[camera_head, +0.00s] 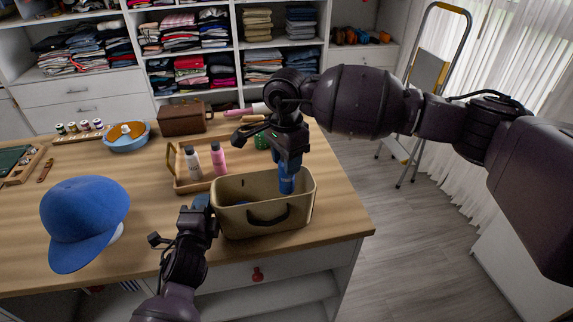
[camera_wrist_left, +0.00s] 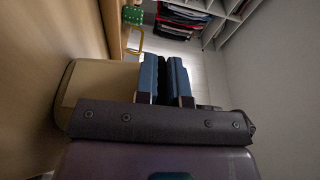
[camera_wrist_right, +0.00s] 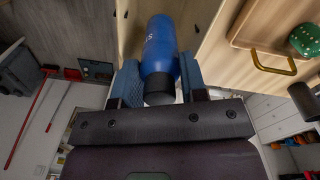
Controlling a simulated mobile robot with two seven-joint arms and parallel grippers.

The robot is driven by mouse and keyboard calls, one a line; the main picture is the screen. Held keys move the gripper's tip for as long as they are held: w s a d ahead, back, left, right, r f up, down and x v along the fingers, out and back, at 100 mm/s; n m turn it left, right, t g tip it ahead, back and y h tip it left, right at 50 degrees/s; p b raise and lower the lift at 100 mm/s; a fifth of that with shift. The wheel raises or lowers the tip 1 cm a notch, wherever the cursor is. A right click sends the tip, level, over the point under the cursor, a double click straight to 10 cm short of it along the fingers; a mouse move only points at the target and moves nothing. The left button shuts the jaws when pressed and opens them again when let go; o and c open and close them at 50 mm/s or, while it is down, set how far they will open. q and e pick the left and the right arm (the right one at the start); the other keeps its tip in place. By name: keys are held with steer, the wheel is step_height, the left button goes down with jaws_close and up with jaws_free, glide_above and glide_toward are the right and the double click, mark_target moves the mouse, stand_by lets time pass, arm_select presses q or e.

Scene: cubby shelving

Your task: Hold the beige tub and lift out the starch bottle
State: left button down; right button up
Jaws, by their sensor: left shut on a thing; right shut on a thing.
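The beige tub (camera_head: 235,222) stands near the front right edge of the wooden table, with a dark handle on its front; it also shows in the left wrist view (camera_wrist_left: 85,90). My left gripper (camera_head: 202,203) is shut on the tub's left rim; its fingers (camera_wrist_left: 166,78) are close together in the left wrist view. The blue starch bottle (camera_head: 287,184) is upright at the right part of the tub's opening. My right gripper (camera_head: 289,160) is shut on its upper end, from above. In the right wrist view the bottle (camera_wrist_right: 161,45) with its dark cap sits between the fingers (camera_wrist_right: 160,85).
A wooden tray (camera_head: 188,183) with a white and a pink bottle (camera_head: 218,160) stands behind the tub. A green item (camera_head: 262,141) is near my right gripper. A blue cap (camera_head: 85,220) lies at the left. A brown box (camera_head: 185,118) and blue bowl (camera_head: 126,138) are further back.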

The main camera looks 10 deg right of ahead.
arm_select(q)
steer(key=c, duration=1.1)
jaws_free()
steer(key=shift+s, duration=0.1)
